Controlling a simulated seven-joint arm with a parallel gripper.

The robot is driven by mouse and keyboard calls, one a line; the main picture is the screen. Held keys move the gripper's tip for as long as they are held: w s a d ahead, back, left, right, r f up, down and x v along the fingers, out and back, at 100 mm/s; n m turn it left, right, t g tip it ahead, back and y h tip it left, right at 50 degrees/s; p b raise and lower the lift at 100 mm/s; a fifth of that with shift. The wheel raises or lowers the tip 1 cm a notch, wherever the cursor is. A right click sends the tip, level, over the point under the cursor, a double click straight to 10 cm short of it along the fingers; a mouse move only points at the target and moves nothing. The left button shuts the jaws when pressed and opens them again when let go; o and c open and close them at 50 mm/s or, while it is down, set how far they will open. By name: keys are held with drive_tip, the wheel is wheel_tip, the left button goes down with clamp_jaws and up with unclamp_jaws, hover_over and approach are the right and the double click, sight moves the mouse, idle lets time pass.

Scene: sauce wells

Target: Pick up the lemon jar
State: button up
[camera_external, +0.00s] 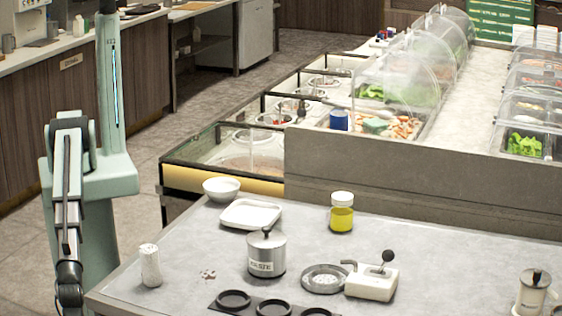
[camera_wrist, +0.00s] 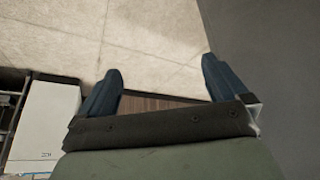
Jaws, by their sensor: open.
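The lemon jar (camera_external: 341,219), with yellow contents and a white lid, stands upright on the grey counter (camera_external: 420,255) in the external view, near the low wall behind it. It does not show in the wrist view. My gripper (camera_wrist: 160,66) shows in the wrist view with its two dark blue fingers wide apart and nothing between them. Floor and a cabinet lie beyond the fingers. In the external view my arm hangs down at the left, beside the counter, well apart from the jar. The gripper itself cannot be made out there.
A lidded metal pot (camera_external: 266,256) stands left of and nearer than the jar. A white tray (camera_external: 250,214) and bowl (camera_external: 221,189) are further left. A round metal dish (camera_external: 325,279), a white block with a black-knobbed lever (camera_external: 372,283) and dark wells (camera_external: 233,299) lie nearer. A white cylinder (camera_external: 150,266) stands by the left edge.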

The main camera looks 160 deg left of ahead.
drive_tip(key=w+d+r+t+h, duration=0.1)
drive_tip(key=w+d+r+t, duration=0.2)
drive_tip(key=w+r, duration=0.7)
drive_tip(key=w+d+r+t, duration=0.2)
drive_tip(key=w+d+r, duration=0.2)
drive_tip(key=w+r, duration=0.6)
drive_tip(key=w+a+r+n+t+y, duration=0.1)
drive_tip(key=w+a+r, duration=0.2)
drive_tip(key=a+r, duration=0.4)
drive_tip(key=w+a+r+n+t, duration=0.1)
drive_tip(key=w+a+r, duration=0.35)
drive_tip(key=r, duration=0.55)
drive_tip(key=a+r+n+y, duration=0.1)
drive_tip(key=a+r+y, duration=0.1)
drive_tip(key=a, duration=0.9)
wheel_tip(320, 180, up, 6)
drive_tip(key=r+n+g+y, duration=0.1)
drive_tip(key=n+g+y, duration=0.2)
drive_tip(key=n+g, duration=0.7)
hover_over(338, 195)
drive_tip(key=s+d, duration=0.2)
drive_tip(key=d, duration=0.1)
drive_tip(key=x, duration=0.7)
drive_tip(key=shift+w+f, duration=0.25)
drive_tip(key=shift+f, duration=0.05)
drive_tip(key=shift+x, duration=2.95)
drive_tip(key=shift+d, duration=0.15)
